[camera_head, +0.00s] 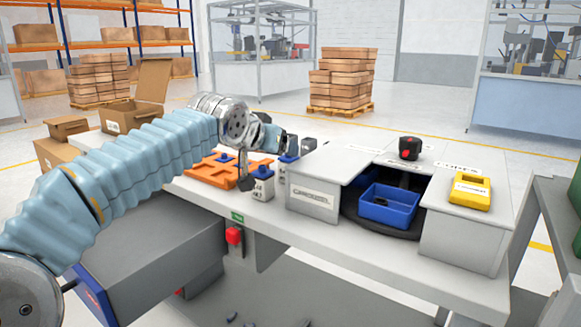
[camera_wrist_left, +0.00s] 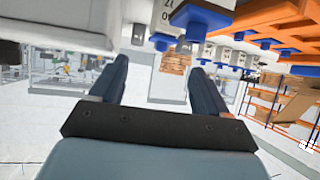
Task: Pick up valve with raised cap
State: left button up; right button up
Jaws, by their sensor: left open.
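My left gripper (camera_head: 288,144) reaches over the table from the left. In the left wrist view it (camera_wrist_left: 157,78) is open, with nothing between its fingers. A white valve (camera_head: 263,187) with a blue cap stands upright on the table in front of the gripper. Another blue-capped valve (camera_head: 287,160) stands behind it, partly hidden. The upside-down wrist view shows a large blue cap (camera_wrist_left: 203,14) close above the fingers and several smaller blue-capped valves near the orange rack (camera_wrist_left: 265,18). I cannot tell which cap is raised. My right gripper is not in view.
The orange rack (camera_head: 212,171) lies behind my left arm. Cardboard boxes (camera_head: 62,143) stand at the left.

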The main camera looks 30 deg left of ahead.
pick_arm(q)
jog(key=x, duration=0.4)
jog(key=p+x, duration=0.1)
jog(key=x, duration=0.3)
jog(key=shift+w+a+p, duration=0.15)
jog(key=shift+w+p, duration=0.15)
jog(key=shift+p, duration=0.05)
jog(key=shift+w+f, duration=0.25)
jog(key=shift+w, duration=0.2)
jog(key=c, duration=1.2)
